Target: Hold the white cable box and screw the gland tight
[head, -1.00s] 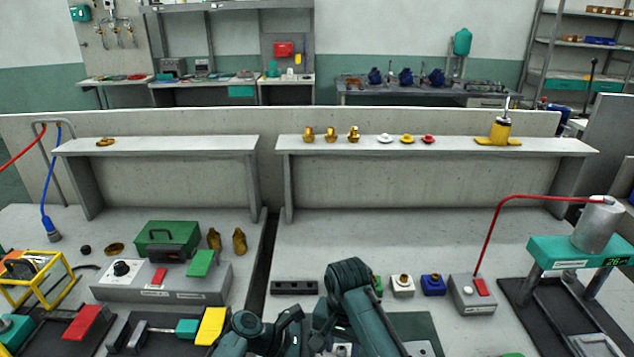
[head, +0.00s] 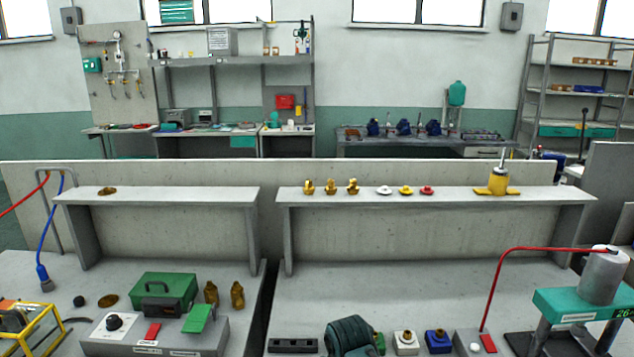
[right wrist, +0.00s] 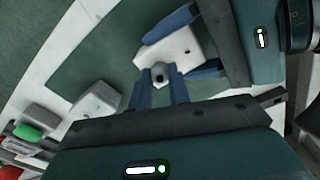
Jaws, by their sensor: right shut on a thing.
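The white cable box (right wrist: 182,48) shows in the right wrist view, over a dark green mat. My left gripper (right wrist: 188,48) comes in from the right there, its two blue fingers along opposite sides of the box, shut on it. The gland (right wrist: 160,74), a small pale nut with a dark hole, is at the box's near edge. My right gripper (right wrist: 162,86) is shut on the gland, a fingertip at either side. How far the gland is screwed in cannot be told. Neither gripper shows in the head view, and the held box is below its edge.
In the head view a white box (head: 405,345) and a blue box (head: 437,342) with brass tops stand near my arm. A grey box (right wrist: 97,103) lies left of the mat in the wrist view.

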